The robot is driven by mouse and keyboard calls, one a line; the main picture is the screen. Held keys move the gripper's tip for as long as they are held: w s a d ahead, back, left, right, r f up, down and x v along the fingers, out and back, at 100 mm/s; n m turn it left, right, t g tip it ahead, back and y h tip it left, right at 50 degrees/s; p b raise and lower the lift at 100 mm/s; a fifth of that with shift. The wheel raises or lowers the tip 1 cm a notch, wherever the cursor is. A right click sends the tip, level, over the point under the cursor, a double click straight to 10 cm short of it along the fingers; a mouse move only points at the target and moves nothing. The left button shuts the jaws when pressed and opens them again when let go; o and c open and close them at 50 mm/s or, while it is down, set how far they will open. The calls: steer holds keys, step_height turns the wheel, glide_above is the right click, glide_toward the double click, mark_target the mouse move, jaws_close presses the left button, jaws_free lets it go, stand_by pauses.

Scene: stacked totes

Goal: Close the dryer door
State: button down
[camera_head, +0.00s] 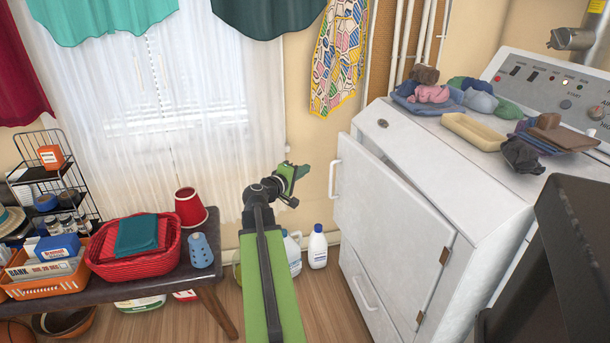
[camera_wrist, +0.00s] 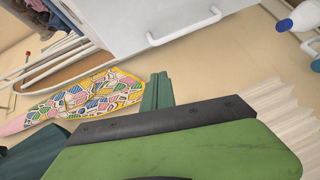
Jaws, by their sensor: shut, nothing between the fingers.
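The white dryer (camera_head: 480,190) stands at the right. Its door (camera_head: 395,215) is ajar, with a dark gap along its top edge. The hinges are on the door's right side and the white bar handle (camera_head: 334,166) is on its left side. My green gripper (camera_head: 296,172) is shut and empty, left of the handle and apart from it in the head view. In the wrist view, the door (camera_wrist: 130,22) and its handle (camera_wrist: 185,30) show at the top, beyond the green gripper part (camera_wrist: 180,150). The dryer's inside is hidden.
Folded clothes (camera_head: 440,95) lie on the dryer top. Bottles (camera_head: 317,247) stand on the floor behind my arm. A bench (camera_head: 205,285) with a red basket (camera_head: 135,258) and a red cup (camera_head: 190,207) is at the left. A patterned cloth (camera_head: 340,55) hangs on the wall.

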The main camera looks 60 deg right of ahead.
steer(key=s+d+f+b, duration=0.1)
steer(key=s+d, duration=0.3)
steer(key=d, duration=0.4)
steer(key=shift+f, duration=0.35)
steer(key=shift+s+d, duration=0.1)
steer(key=shift+d, duration=0.1)
